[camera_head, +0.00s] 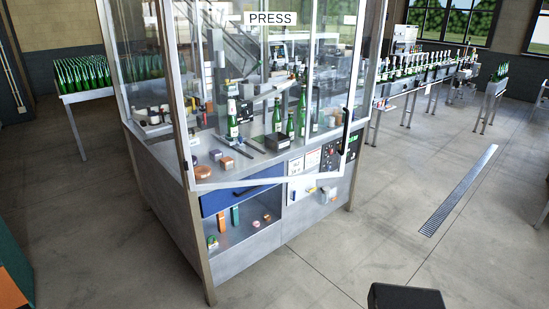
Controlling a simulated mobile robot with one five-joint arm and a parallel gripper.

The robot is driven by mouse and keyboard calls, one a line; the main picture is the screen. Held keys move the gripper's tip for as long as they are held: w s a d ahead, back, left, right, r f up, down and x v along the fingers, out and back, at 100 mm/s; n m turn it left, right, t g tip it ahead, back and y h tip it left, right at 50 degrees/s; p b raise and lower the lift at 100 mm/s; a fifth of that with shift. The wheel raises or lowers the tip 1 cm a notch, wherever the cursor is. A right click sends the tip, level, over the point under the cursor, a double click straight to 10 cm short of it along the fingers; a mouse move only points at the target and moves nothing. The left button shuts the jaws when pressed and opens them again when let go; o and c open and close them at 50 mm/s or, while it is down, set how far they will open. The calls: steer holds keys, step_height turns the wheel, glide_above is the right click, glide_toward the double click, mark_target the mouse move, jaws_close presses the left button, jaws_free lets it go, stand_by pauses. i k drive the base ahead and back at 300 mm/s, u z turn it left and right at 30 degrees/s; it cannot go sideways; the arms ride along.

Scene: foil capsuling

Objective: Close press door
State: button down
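The press (118,62) is a glass-walled cabinet on a metal base, with a PRESS sign at its top. Its door (265,181) is a clear panel with a pale frame. The door stands ajar, its bottom rail swung out in front of the counter edge. A dark upright handle (344,132) is on the door's right side. Green bottles (303,110) and small parts stand behind the glass. No gripper fingers show. A dark block at the bottom edge may be part of my own body; I cannot tell.
Under the counter is an open shelf (240,233) with small items, beside a control panel (328,155). A bottle conveyor (425,70) runs at the back right, and a bottle table (85,95) stands at the left. The floor right of the press is clear, with a drain grate (458,192).

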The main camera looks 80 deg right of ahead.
mark_target(283, 18)
steer(key=u, duration=0.5)
steer(key=k, duration=1.4)
steer(key=z, duration=1.1)
steer(key=i, duration=1.05)
steer(key=z, duration=0.1)
